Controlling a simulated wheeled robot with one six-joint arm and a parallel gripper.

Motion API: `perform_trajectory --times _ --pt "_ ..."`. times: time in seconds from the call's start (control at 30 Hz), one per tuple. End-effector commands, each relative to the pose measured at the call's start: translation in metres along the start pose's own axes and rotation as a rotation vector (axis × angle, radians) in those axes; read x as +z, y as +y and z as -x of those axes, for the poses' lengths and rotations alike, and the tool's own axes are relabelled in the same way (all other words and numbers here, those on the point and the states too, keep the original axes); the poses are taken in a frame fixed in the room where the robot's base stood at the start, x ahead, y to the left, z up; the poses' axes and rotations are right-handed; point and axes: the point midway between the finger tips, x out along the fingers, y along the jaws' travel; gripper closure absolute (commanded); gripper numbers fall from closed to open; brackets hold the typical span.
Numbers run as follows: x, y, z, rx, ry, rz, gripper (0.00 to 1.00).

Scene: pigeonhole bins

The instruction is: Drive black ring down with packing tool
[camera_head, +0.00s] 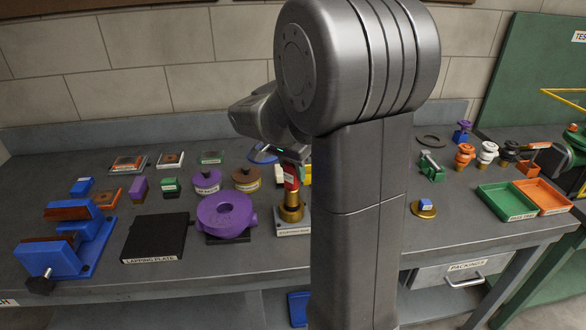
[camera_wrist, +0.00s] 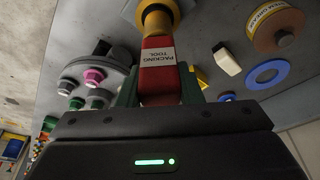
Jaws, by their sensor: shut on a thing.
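The packing tool (camera_wrist: 158,62) has a red, labelled body in the wrist view. My gripper (camera_wrist: 160,82) is shut on this body, with a green finger on either side. The red tool also shows in the head view (camera_head: 291,180), upright above a brass cylinder (camera_head: 291,212) on a grey labelled base (camera_head: 292,229). The tool's lower end meets or lies inside the brass piece; I cannot tell how deep. No black ring shows in the brass piece. A flat dark ring (camera_head: 430,141) lies at the back right; I cannot tell if it is the task's ring.
A purple round part (camera_head: 226,214) stands left of the brass cylinder. A black lapping plate (camera_head: 155,237) and blue vise-like fixture (camera_head: 62,255) lie farther left. Green (camera_head: 508,203) and orange (camera_head: 543,196) trays are at right. A blue ring (camera_wrist: 267,74) lies near the tool.

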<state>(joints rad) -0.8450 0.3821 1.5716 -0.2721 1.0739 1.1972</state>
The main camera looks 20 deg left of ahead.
Motion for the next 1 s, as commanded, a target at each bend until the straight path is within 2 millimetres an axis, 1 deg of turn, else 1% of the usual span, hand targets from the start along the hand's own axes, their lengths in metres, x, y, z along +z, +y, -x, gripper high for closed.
perform_trajectory --times 1.0 --pt "0.004 0.000 -0.013 0.001 -0.001 0.000 0.90"
